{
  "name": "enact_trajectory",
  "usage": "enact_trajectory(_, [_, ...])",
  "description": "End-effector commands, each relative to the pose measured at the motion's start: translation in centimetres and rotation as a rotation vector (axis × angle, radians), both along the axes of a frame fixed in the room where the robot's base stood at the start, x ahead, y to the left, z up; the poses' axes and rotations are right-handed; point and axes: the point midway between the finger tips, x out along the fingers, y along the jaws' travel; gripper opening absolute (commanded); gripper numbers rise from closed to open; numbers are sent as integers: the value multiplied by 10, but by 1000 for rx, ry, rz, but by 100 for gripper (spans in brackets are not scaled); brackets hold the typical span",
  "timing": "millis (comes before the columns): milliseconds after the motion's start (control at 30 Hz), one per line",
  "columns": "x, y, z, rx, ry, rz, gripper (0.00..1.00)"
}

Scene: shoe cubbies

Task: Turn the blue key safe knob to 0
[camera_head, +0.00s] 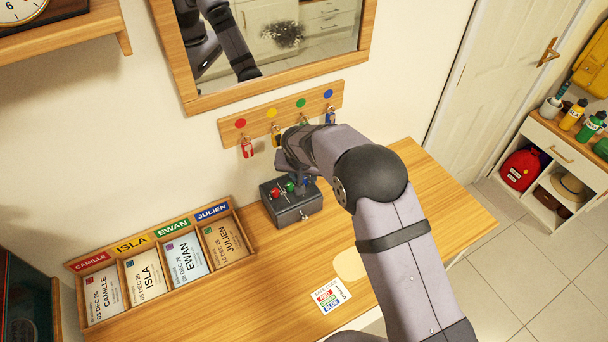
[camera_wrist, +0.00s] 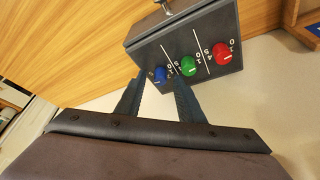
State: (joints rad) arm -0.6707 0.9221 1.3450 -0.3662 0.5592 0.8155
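The key safe (camera_head: 293,213) is a dark grey box on the wooden counter, with a red knob (camera_head: 275,192) and a green knob (camera_head: 290,186) showing on its top panel. In the wrist view the blue knob (camera_wrist: 160,75) sits at the left end of the row, beside the green knob (camera_wrist: 188,66) and the red knob (camera_wrist: 222,53). My gripper (camera_wrist: 158,82) is open, with one finger on each side of the blue knob and visible gaps. Contact and exact depth cannot be told. In the head view my arm covers the blue knob.
A key rack (camera_head: 283,112) with coloured dots and hanging keys is on the wall behind the safe, below a mirror (camera_head: 280,80). A card tray (camera_head: 160,262) with named cards stands to the left. A small code note (camera_head: 331,295) lies on the counter (camera_head: 250,300) in front.

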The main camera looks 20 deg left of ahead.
Motion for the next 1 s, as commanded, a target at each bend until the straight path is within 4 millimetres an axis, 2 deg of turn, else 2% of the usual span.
enact_trajectory(167, [0,0,0,0,0,0,35])
enact_trajectory(300, [0,0,0,0,0,0,4])
enact_trajectory(333, [0,0,0,0,0,0,0])
enact_trajectory(667, [0,-1,0,0,1,20,0])
enact_trajectory(1000, [0,-2,1,1,1,176,0])
